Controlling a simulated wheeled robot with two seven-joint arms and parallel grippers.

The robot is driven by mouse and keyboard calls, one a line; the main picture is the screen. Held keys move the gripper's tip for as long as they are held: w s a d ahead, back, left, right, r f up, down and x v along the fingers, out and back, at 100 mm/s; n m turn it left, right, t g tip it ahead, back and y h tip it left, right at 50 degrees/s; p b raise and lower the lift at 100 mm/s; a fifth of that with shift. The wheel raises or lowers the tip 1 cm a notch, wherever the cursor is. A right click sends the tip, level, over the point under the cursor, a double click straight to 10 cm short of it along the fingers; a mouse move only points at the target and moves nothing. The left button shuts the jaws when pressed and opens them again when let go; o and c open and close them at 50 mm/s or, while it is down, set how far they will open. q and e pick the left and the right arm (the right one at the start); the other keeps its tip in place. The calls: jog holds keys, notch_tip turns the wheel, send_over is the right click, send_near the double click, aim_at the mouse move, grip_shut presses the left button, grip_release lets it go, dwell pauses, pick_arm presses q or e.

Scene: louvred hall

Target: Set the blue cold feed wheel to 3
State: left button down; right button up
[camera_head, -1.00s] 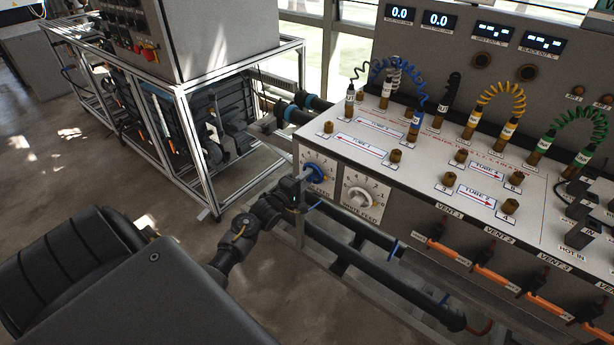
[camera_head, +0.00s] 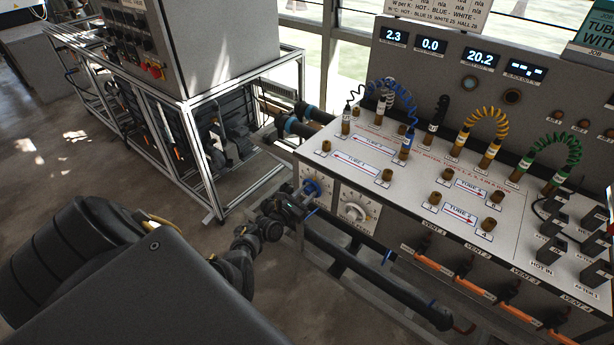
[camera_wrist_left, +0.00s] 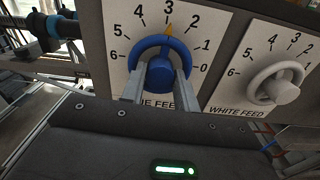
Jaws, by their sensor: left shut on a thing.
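The blue cold feed wheel (camera_wrist_left: 179,51) is on the front panel of the bench. Its yellow pointer (camera_wrist_left: 169,31) stands at the 3 on the white dial (camera_wrist_left: 121,36). In the head view the blue wheel (camera_head: 313,187) is partly hidden by my left gripper (camera_head: 300,200). In the left wrist view my left gripper (camera_wrist_left: 158,82) is shut on the wheel, with its fingers at the lower part. They hide part of the label below. My right gripper is not in view.
The white feed wheel (camera_wrist_left: 277,83) is on its own dial just right. A dark pipe (camera_head: 370,270) runs below the bench panel. Orange-handled vents (camera_head: 470,282) line the front to the right. Displays (camera_head: 430,45) read 2.3, 0.0 and 20.2. A metal frame (camera_head: 205,165) stands left.

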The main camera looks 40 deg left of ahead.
aim_at(307, 192)
pick_arm(q)
jog(key=shift+w+d+r+n, duration=0.1)
jog(key=shift+w+r+n, duration=0.2)
jog(key=shift+w+r, duration=0.3)
jog(key=c, duration=1.1)
grip_release()
jog(key=shift+o, duration=0.7)
jog(key=shift+s+p, duration=0.45)
jog(key=shift+p, duration=0.1)
jog(key=shift+s+f+p, duration=0.5)
jog(key=shift+s+p, duration=0.05)
jog(key=shift+p, duration=0.1)
jog(key=s+p, duration=0.1)
jog(key=s, duration=0.3)
jog(key=shift+r, duration=0.15)
jog(key=shift+s+f, duration=0.3)
